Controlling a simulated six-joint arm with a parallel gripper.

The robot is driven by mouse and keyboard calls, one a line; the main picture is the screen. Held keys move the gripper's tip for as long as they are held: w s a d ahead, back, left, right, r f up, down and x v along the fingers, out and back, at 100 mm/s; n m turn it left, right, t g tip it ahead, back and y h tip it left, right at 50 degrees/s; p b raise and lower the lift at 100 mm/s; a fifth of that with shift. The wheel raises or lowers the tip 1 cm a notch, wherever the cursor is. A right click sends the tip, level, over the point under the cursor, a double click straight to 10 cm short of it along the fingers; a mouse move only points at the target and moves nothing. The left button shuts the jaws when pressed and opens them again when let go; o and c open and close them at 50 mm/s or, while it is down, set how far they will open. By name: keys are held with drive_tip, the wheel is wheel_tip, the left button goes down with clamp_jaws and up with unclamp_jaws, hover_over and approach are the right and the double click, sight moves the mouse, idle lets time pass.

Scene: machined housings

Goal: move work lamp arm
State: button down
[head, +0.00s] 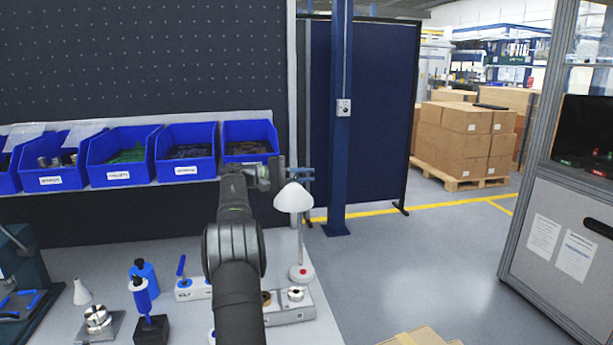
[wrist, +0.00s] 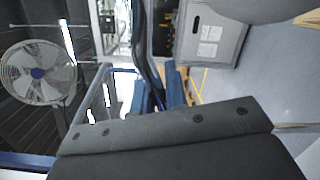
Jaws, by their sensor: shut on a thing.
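The work lamp (head: 294,199) has a white cone shade, a thin pale stem and a round base with a red button, at the right end of the bench. The shade is not clear in that view.
Blue bins (head: 186,151) line a shelf behind my arm. On the bench (head: 75,258) stand a grey fixture block (head: 291,314), blue-handled tools (head: 141,295) and a small white cone (head: 81,292). A blue post (head: 340,120) and partition stand behind the lamp. Open floor lies to the right.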

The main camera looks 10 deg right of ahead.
idle(0.3)
drive_tip(key=c, duration=1.5)
unclamp_jaws()
drive_tip(key=shift+o, duration=0.2)
